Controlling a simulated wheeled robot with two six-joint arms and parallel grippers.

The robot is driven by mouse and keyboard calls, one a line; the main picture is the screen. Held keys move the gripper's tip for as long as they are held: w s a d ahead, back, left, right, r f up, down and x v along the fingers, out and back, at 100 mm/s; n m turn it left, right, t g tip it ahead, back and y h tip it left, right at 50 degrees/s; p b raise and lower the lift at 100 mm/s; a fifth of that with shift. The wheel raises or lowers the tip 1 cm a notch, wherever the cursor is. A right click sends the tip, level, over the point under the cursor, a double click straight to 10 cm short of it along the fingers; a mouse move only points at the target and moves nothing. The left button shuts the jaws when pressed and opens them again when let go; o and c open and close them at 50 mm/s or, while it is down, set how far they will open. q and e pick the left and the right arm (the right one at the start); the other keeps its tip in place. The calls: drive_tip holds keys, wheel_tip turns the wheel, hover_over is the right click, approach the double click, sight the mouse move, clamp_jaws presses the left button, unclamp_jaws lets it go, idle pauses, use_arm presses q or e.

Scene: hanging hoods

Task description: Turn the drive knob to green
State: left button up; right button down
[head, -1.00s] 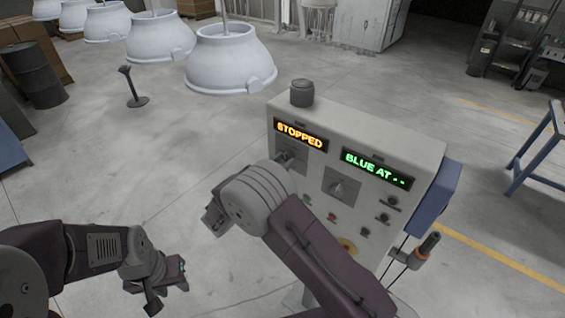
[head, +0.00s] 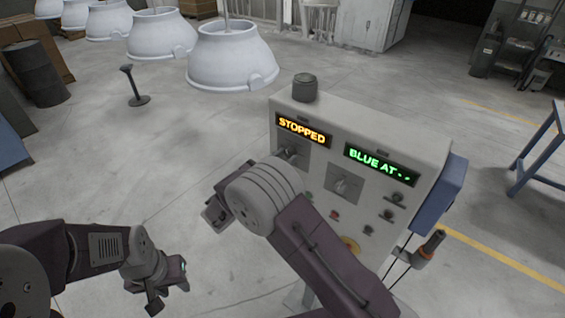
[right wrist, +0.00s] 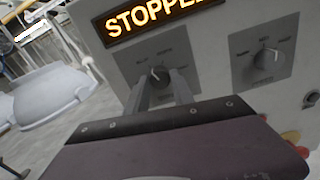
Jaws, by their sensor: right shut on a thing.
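The control panel (head: 405,140) has an amber display reading STOPPED (head: 303,130) and a green display reading "BLUE AT --" (head: 381,164). A knob on a grey plate (right wrist: 157,73) sits under the STOPPED display; its small labels are too blurred to read. My right gripper (right wrist: 160,88) is shut on this knob, with one finger on each side. In the head view its wrist partly hides the knob. A second knob (right wrist: 267,58) sits to the right, clear of the gripper. My left gripper (head: 170,289) hangs open and empty at lower left, away from the panel.
Several pale hoods (head: 232,58) hang in a row behind the panel. A short black stand (head: 134,86) is on the floor. An orange-tipped handle (head: 430,243) is on the panel's right side. A blue frame (head: 535,150) stands at right. Small buttons are lower on the panel.

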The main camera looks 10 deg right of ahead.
drive_tip(key=m+b, duration=0.3)
drive_tip(key=b, duration=0.1)
drive_tip(key=m+b, duration=0.3)
drive_tip(key=b, duration=0.2)
drive_tip(key=m+b, duration=0.3)
drive_tip(key=b, duration=0.1)
drive_tip(key=shift+d+f+b, duration=0.1)
drive_tip(key=shift+f+b, duration=0.15)
drive_tip(key=shift+b, duration=0.1)
drive_tip(key=shift+r+m+b, duration=0.15)
drive_tip(key=shift+m+b, duration=0.45)
drive_tip(key=shift+b, duration=0.2)
drive_tip(key=shift+r, duration=0.2)
